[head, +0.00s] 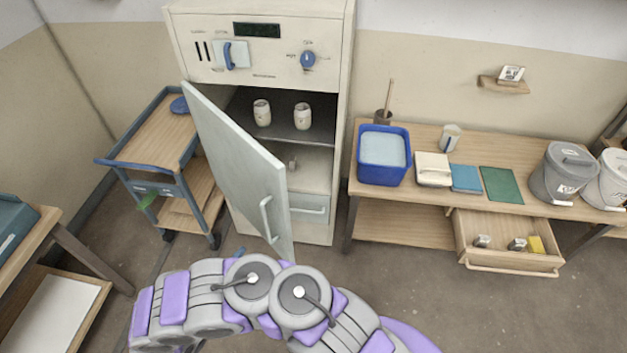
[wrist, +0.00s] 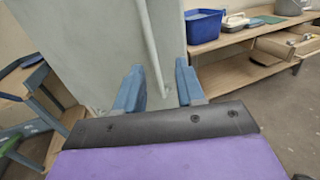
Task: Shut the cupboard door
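The pale grey-green cupboard door (head: 235,165) stands open, hinged at the left of the cream cupboard (head: 345,100) and swung out toward me. Its white bar handle (head: 267,219) is low near the free edge. In the wrist view the door (wrist: 90,45) fills the upper left, and the handle (wrist: 151,45) runs down toward the space between my fingers. My gripper (wrist: 157,85) is open, with its two blue fingers apart in front of the door. I cannot tell whether they touch the handle or door. In the head view the fingers are mostly hidden behind my arm.
Two pale jars (head: 262,113) stand on the cupboard's dark shelf. A blue-framed trolley (head: 170,185) is at the left, close to the door. A wooden bench (head: 400,220) with a blue tub (head: 384,172) and an open drawer (head: 510,262) stands right. Bare floor lies in front.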

